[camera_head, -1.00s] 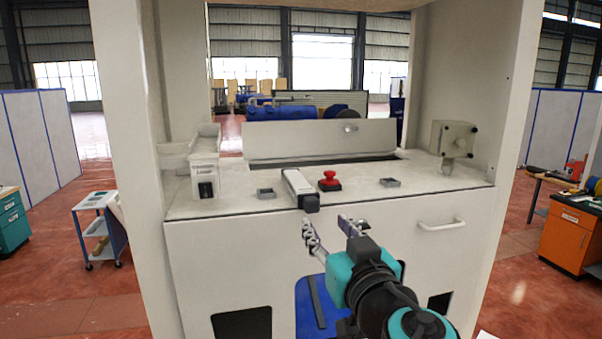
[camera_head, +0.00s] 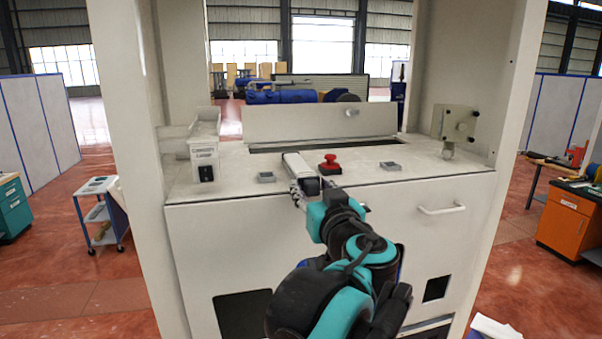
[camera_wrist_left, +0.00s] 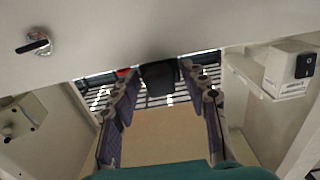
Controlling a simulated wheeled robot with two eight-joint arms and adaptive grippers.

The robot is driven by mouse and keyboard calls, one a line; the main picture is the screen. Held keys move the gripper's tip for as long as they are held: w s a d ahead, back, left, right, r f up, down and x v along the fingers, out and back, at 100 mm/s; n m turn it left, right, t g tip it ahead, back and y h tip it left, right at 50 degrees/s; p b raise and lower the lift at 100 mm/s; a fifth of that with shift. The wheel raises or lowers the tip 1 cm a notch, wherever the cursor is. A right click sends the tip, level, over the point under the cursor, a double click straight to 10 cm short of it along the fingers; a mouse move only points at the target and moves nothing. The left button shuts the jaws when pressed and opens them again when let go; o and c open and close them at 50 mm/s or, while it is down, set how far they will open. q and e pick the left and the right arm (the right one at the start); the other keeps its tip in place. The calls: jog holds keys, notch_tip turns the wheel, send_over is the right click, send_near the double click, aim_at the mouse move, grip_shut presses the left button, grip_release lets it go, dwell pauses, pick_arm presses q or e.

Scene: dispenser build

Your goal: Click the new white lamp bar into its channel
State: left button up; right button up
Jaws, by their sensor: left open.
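A white bar with a black end block (camera_head: 303,170), which looks like the lamp bar, lies on the white machine's counter and points toward me, its black end at the front edge. My left gripper (camera_head: 308,192) is at that near end, its far finger partly hidden by my own wrist. In the left wrist view my gripper (camera_wrist_left: 160,95) is open, and the black block (camera_wrist_left: 159,78) shows between its two fingertips. I cannot tell whether the fingers touch it. I cannot make out the channel for certain; a dark slot (camera_head: 290,149) runs below the raised panel. My right gripper is not in view.
A red button (camera_head: 330,161) stands just right of the bar. Small grey square fittings (camera_head: 266,177) (camera_head: 390,166) sit on either side. A switch box (camera_head: 205,163) stands at left, a grey box (camera_head: 457,126) at right. A handle (camera_head: 442,209) sticks out of the front.

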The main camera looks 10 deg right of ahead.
pick_arm(q)
grip_shut()
jog(key=shift+r+p, duration=1.25)
jog(key=shift+r, duration=0.3)
jog(key=s, duration=0.6)
jog(key=shift+d+f, duration=0.1)
